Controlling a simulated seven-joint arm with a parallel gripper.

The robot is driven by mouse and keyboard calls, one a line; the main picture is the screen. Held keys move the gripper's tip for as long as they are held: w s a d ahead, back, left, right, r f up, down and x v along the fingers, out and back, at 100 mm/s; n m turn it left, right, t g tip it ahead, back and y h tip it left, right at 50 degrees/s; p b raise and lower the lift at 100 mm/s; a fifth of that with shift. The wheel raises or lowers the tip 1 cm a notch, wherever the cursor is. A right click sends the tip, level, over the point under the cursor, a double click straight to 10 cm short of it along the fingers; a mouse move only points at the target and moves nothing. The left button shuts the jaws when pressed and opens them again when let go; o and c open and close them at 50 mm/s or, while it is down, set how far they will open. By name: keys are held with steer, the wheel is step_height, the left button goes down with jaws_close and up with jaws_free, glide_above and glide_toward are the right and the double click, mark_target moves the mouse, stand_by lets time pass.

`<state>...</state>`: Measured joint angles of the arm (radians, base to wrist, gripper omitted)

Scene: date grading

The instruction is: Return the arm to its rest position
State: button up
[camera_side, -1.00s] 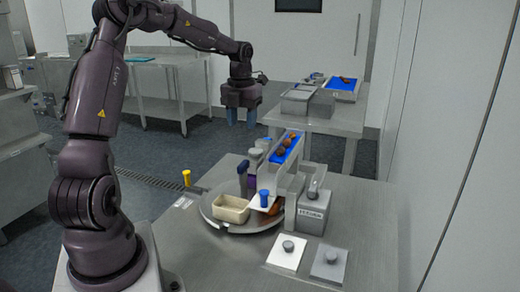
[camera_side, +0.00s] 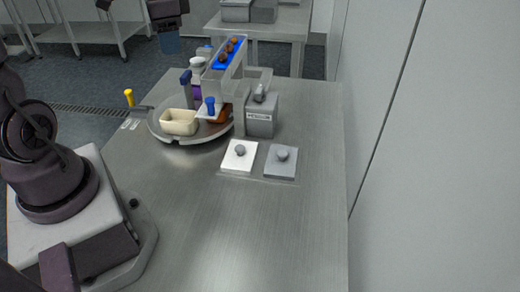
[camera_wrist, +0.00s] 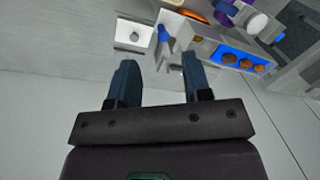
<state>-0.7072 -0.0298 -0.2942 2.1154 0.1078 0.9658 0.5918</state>
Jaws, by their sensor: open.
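My gripper (camera_side: 171,42) hangs at the top of the side view, left of the feeder chute and apart from everything. Its two blue fingers are spread and hold nothing. In the wrist view my gripper (camera_wrist: 160,80) shows both fingers apart with an empty gap. The feeder chute's blue bed (camera_side: 222,62) carries several brown dates (camera_side: 229,48). The dates also lie in a row in the wrist view (camera_wrist: 245,64). No marker for a rest position shows. Most of my upper arm is outside the side view.
A round turntable (camera_side: 160,136) bears a cream tray (camera_side: 179,123) and a partly hidden brown tray (camera_side: 219,115). A grey HESSION box (camera_side: 260,122) stands right of it. Two knobbed plates, white (camera_side: 239,157) and grey (camera_side: 281,162), lie in front. The bench's front (camera_side: 240,230) is clear.

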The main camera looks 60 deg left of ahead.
steer(key=s+d+r+n+t, duration=0.1)
steer(key=s+d+r+t, duration=0.1)
steer(key=s+d, duration=0.2)
steer(key=s+d+r+n+t+h, duration=0.1)
steer(key=s+d+r+t, duration=0.2)
steer(key=d, duration=0.6)
steer(key=shift+s+d+r+n+h, duration=0.2)
steer(key=shift+s+d+n+h, duration=0.15)
steer(key=shift+s, duration=0.2)
